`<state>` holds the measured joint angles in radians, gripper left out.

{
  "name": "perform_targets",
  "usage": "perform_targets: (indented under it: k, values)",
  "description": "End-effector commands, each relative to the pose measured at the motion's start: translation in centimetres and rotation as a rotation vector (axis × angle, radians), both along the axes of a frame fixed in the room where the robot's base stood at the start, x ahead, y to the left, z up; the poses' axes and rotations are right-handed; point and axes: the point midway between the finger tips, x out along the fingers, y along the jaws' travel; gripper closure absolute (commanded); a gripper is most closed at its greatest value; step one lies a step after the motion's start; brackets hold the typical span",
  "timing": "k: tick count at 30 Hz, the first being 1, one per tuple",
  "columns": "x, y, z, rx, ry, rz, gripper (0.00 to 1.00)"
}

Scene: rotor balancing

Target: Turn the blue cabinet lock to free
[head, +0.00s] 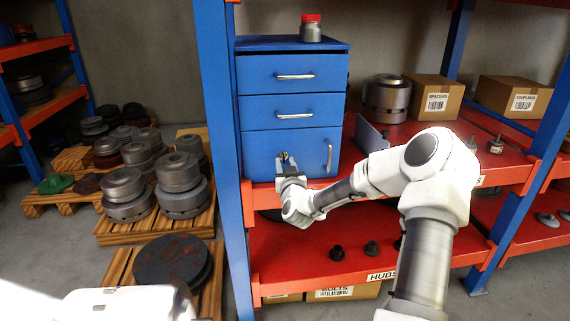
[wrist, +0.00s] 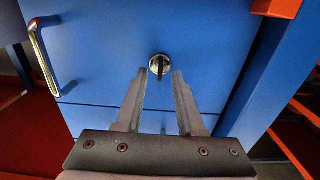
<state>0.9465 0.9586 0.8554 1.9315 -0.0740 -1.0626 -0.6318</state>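The blue cabinet (head: 262,143) stands on the red shelf, with two drawers above a door. The lock (wrist: 160,65) is a round brass-coloured disc with a dark upright bar across its middle, on the blue front in the wrist view. My gripper (wrist: 160,75) is open, its two fingers apart with the lock just beyond and between their tips. I cannot tell whether the fingers touch it.
The door's upright silver handle (head: 329,156) is right of my gripper; it also shows at upper left in the wrist view (wrist: 44,58). A blue shelf post (head: 222,150) stands close on the left. A red-lidded jar (head: 311,28) stands on top of the cabinet.

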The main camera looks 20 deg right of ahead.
Motion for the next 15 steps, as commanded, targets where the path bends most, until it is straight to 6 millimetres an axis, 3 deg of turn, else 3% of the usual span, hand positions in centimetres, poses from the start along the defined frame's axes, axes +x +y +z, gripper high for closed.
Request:
perform_targets:
  k: [12, 15]
  values:
    - [0.85, -0.2, 0.0, 0.0, 0.0, 0.001, 0.62]
    - [0.83, -0.21, 0.0, 0.0, 0.0, 0.001, 0.77]
